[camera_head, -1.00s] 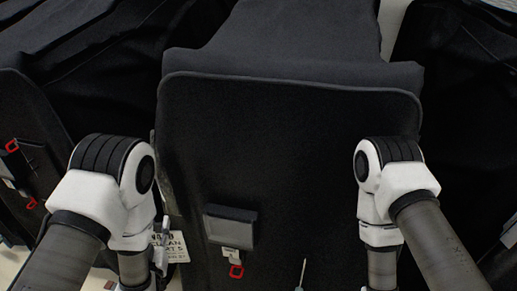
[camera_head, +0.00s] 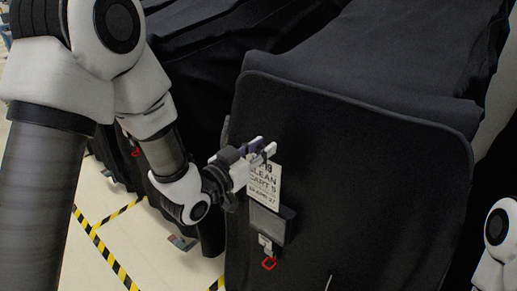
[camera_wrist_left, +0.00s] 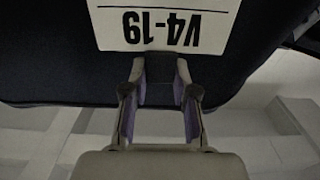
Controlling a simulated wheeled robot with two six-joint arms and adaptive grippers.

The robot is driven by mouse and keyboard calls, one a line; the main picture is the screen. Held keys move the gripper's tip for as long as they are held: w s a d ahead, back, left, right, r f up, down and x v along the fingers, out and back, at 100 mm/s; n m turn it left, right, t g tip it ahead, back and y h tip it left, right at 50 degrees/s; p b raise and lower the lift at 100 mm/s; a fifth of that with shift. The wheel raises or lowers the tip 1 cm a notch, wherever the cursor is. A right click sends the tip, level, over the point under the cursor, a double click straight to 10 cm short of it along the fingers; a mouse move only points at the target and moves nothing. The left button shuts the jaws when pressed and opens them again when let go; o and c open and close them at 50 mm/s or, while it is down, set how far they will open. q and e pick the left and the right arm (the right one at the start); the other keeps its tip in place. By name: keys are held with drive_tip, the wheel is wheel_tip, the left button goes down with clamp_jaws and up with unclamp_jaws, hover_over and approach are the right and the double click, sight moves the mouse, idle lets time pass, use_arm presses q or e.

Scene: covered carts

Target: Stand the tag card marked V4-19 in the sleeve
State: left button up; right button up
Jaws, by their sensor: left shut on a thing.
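The white tag card (camera_head: 263,180) hangs upright in front of the black cart cover, with printed lines reading CLEAN and CART. My left gripper (camera_head: 264,151) is shut on its top edge. In the left wrist view the card (camera_wrist_left: 165,25) shows V4-19 upside down, beyond the gripper (camera_wrist_left: 160,72). The sleeve (camera_head: 267,225), a dark-rimmed grey pocket on the cover, is right below the card. The card's lower edge is at the sleeve's top; I cannot tell whether it is inside. My right gripper is out of view.
The covered cart (camera_head: 345,170) fills the middle and right. A small white clip with a red tab (camera_head: 269,264) hangs below the sleeve. Another covered cart stands behind at left. Yellow-black striped tape (camera_head: 118,268) marks the open pale floor at lower left.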

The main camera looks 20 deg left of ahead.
sight(262, 188)
use_arm(q)
drive_tip(key=shift+w+d+f, duration=0.15)
drive_tip(key=shift+w+f, duration=0.1)
drive_tip(key=shift+w, duration=0.1)
drive_tip(key=shift+w+d+f+b, duration=0.1)
drive_tip(key=shift+w+f+b, duration=0.35)
drive_tip(key=shift+f+b, duration=1.3)
drive_tip(key=shift+w+d+f+b, duration=0.1)
drive_tip(key=shift+w+f+b, duration=0.35)
drive_tip(key=shift+f+b, duration=1.3)
drive_tip(key=shift+w+d+f+b, duration=0.1)
drive_tip(key=shift+w+f+b, duration=0.65)
drive_tip(key=shift+f, duration=1.7)
drive_tip(key=shift+s+f+b, duration=0.1)
drive_tip(key=shift+s+b, duration=0.2)
drive_tip(key=shift+b, duration=0.1)
